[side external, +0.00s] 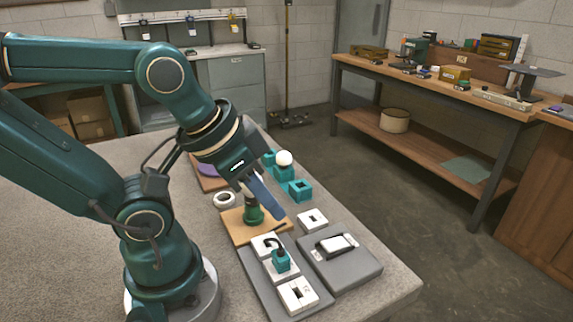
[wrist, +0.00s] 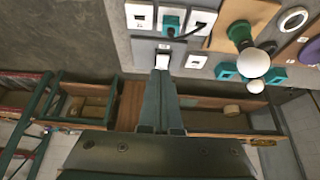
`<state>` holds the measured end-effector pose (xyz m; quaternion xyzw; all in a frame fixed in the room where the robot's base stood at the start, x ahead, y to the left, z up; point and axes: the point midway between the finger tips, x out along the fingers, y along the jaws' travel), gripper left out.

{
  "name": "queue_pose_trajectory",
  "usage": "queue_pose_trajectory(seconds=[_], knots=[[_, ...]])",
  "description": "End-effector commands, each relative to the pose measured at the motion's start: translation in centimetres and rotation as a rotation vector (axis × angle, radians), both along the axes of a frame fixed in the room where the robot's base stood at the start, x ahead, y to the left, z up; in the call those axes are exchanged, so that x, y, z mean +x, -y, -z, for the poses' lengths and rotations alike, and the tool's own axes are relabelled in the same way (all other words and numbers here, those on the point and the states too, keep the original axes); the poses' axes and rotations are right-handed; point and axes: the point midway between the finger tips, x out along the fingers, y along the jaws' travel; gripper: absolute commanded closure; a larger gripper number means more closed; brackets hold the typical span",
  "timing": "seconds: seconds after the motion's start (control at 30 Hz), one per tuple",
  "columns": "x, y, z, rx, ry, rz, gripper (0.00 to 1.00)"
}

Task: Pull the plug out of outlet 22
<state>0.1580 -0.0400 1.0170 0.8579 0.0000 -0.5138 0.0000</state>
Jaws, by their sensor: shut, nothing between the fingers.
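The teal plug (side external: 281,262) with a dark cord sits in the middle one of three white outlets on a grey strip. It also shows in the wrist view (wrist: 171,24). One outlet (side external: 266,245) is behind it and one (side external: 298,294) in front. The outlet numbers are too small to read surely. My gripper (side external: 278,214) is shut and empty, up beside the green lamp socket, apart from the plug.
A grey plate with a black-and-white switch (side external: 335,245) is right of the strip. The green lamp socket (side external: 253,212) stands on a wooden board. A white square piece (side external: 312,219), teal blocks (side external: 300,190), a white bulb (side external: 284,158) and a white ring (side external: 224,199) are nearby.

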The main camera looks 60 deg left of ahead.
Motion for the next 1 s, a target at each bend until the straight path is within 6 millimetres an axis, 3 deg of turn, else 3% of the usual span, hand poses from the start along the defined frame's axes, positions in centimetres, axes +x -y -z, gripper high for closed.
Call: queue_pose_trajectory(seconds=[0.37, 0.4, 0.6, 1.0], knots=[[0.0, 0.0, 0.0, 0.0, 0.0, 0.0, 1.0], [0.0, 0.0, 0.0, 0.0, 0.0, 0.0, 0.96], [0.6, -0.1, 0.0, 0.013, -0.037, 0.02, 0.25], [2.5, -1.2, 4.7, 0.012, -0.395, 0.015, 0.25]])
